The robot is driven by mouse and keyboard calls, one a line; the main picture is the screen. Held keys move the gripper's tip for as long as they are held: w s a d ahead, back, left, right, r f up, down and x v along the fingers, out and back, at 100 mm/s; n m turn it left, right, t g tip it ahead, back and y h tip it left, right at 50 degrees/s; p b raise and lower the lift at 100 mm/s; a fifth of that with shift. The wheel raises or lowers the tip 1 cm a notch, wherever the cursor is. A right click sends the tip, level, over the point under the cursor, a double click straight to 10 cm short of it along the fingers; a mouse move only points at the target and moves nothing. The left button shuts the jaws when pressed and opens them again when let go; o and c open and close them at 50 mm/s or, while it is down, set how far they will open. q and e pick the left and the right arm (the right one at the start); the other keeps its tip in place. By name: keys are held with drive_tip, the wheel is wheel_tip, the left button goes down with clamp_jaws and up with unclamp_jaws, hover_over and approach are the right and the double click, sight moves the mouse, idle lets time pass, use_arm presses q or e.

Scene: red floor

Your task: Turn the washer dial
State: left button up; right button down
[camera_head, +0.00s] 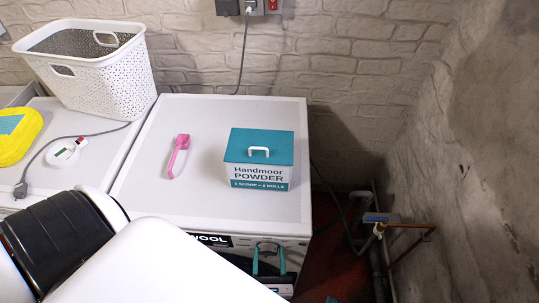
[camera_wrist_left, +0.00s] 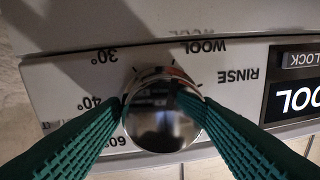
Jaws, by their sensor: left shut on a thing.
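The washer (camera_head: 212,205) is a white machine with a flat top in the head view. Its front panel carries a dark display reading WOOL (camera_head: 208,240). The washer dial (camera_wrist_left: 160,118) is a round, shiny metal knob in the left wrist view. Printed marks around it include 30°, 40°, WOOL and RINSE. My left gripper (camera_head: 268,262) is at the washer's front, with teal fingers pointing at the panel. In the left wrist view its two ribbed fingers (camera_wrist_left: 162,108) are shut on the dial, one on each side. My right gripper is not in view.
A white basket (camera_head: 118,85), yellow item (camera_head: 18,135) and white corded device (camera_head: 64,153) are on the left surface. Pipes (camera_head: 405,228) run along the right wall.

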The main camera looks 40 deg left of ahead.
use_arm(q)
drive_tip(key=shift+s+a+f+m, duration=0.15)
drive_tip(key=shift+m, duration=0.35)
drive_tip(key=o, duration=0.9)
drive_tip(key=shift+a, duration=0.1)
drive_tip(key=shift+s+d, duration=0.2)
drive_tip(key=shift+d, duration=0.15)
drive_tip(key=b+v, duration=0.3)
drive_tip(key=v, duration=0.8)
drive_tip(key=shift+s, duration=0.25)
